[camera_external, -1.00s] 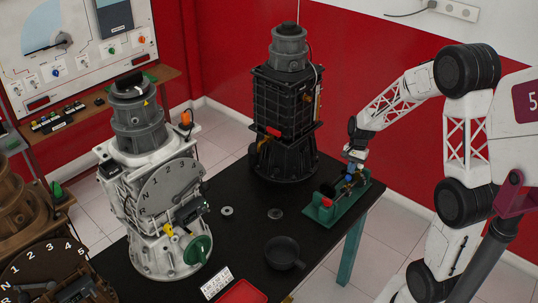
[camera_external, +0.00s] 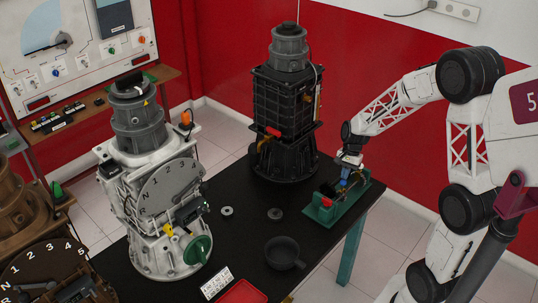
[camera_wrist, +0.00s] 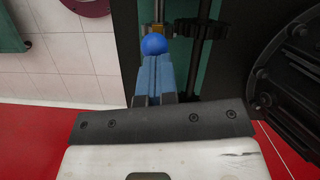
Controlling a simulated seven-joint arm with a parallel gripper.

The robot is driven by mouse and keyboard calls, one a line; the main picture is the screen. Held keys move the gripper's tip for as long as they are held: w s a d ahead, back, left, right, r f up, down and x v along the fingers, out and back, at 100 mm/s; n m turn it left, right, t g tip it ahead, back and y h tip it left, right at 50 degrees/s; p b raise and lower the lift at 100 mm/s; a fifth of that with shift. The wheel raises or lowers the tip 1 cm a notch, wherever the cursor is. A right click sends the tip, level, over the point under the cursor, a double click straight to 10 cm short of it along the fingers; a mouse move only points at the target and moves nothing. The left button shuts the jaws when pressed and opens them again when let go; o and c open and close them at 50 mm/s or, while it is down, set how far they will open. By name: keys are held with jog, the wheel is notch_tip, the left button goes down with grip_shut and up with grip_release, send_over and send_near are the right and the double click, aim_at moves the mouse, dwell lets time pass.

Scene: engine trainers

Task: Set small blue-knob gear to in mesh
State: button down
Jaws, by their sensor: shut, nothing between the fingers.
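The blue knob (camera_wrist: 154,44) shows in the wrist view right at the tips of my gripper (camera_wrist: 154,62). It sits on a brass-coloured shaft (camera_wrist: 158,12), and a dark toothed gear (camera_wrist: 190,28) on a rod is just right of it. My gripper's blue fingers are closed together with nothing held; I cannot tell whether they touch the knob. In the external view my gripper (camera_external: 343,184) is over the green gear stand (camera_external: 320,215) on the black table. The small gear itself is mostly hidden there, so its mesh cannot be seen.
The stand has a red part (camera_external: 326,202) at its near end. A black engine trainer (camera_external: 285,110) stands behind left. A dark pan (camera_external: 284,252), small discs (camera_external: 274,214) and a red tray (camera_external: 242,292) lie on the table (camera_external: 238,240). A white gearbox trainer (camera_external: 155,190) stands left.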

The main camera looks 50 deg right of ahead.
jog(key=w+d+r, duration=0.1)
jog(key=d+r, duration=0.5)
jog(key=r, duration=0.4)
jog(key=shift+w+d+r, duration=0.15)
jog(key=shift+d, duration=0.2)
dwell(0.6)
jog(key=s+a+r+n+t+h, duration=0.1)
jog(key=s+a+r+n, duration=0.3)
jog(key=a, duration=0.4)
jog(key=s+a+r+n+h, duration=0.1)
jog(key=s+a+r+n, duration=0.25)
jog(key=a, duration=0.45)
jog(key=s+a+r+n+t+h, duration=0.1)
jog(key=s+a+n+t, duration=0.1)
jog(key=s+a+n, duration=0.6)
jog(key=shift+s+a+r+h, duration=0.3)
jog(key=shift+s+a, duration=1.55)
jog(key=shift+s, duration=1.55)
